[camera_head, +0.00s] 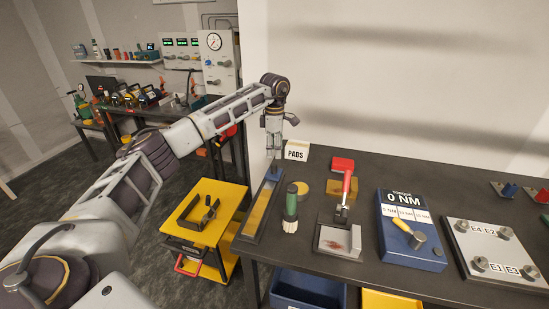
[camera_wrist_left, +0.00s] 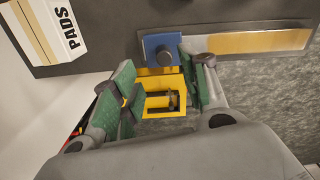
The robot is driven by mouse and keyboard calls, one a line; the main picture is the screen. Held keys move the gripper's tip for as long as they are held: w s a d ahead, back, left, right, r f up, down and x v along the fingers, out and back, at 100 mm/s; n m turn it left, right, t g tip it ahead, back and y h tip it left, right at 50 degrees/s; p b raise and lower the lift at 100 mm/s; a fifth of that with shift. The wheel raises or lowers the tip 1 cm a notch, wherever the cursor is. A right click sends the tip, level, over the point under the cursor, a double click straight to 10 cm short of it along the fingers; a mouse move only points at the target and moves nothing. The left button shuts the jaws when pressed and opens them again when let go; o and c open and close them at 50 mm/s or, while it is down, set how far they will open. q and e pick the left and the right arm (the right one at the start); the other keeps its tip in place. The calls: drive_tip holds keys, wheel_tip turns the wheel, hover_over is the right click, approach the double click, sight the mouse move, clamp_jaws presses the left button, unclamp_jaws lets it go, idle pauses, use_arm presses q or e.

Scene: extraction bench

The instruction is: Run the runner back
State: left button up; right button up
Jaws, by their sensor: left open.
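A long dark rail with a yellow strip (camera_head: 259,208) lies at the left end of the bench. A blue block with a round knob, seemingly the runner (camera_wrist_left: 163,49), sits at one end of the strip (camera_wrist_left: 260,40) in the left wrist view. In the head view this is the far end, largely hidden by the gripper. My left gripper (camera_head: 273,152) points down over that far end. In the left wrist view its green-padded fingers (camera_wrist_left: 157,80) are apart, with the block beyond and between their tips; contact cannot be told. My right gripper is not in view.
A PADS box (camera_head: 297,151) stands behind the rail. A green-handled brush (camera_head: 291,207), a red-handled clamp (camera_head: 344,195), a blue torque unit (camera_head: 410,232) and a knobbed plate (camera_head: 495,252) stand to the right. A yellow cart (camera_head: 225,195) is left of the bench.

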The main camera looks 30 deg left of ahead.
sight(275, 164)
use_arm(q)
wheel_tip(275, 164, up, 4)
idle(0.4)
drive_tip(key=shift+f, duration=0.1)
idle(0.5)
